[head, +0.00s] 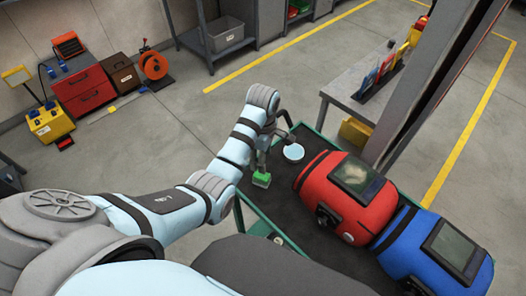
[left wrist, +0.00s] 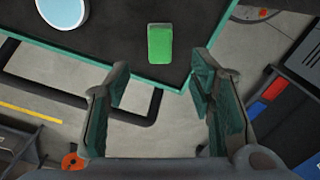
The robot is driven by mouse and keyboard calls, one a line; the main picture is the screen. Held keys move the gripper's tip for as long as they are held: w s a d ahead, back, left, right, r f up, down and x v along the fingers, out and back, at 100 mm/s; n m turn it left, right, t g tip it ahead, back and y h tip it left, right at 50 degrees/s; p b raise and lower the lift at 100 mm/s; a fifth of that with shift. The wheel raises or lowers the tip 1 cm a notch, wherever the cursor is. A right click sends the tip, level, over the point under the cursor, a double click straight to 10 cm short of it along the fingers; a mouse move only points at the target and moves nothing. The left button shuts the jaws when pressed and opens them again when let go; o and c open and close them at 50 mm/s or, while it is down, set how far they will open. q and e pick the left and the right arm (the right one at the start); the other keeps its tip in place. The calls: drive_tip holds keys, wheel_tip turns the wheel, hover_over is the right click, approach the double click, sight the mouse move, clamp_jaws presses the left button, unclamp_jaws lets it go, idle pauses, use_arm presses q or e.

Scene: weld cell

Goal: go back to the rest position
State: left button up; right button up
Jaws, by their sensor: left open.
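A small green block (head: 261,180) lies on the cart top close to the gripper. In the left wrist view the green block (left wrist: 160,43) lies beyond the fingertips, near the cart edge, apart from them. My right gripper is in neither view.
A pale blue round dish (head: 293,152), a red welding helmet (head: 345,195) and a blue welding helmet (head: 435,252) share the cart. A post (head: 425,85) and grey table (head: 350,85) stand behind. Toolboxes (head: 82,88) stand far left. Floor between is clear.

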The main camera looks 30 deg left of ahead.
use_arm(q)
drive_tip(key=shift+r, duration=0.6)
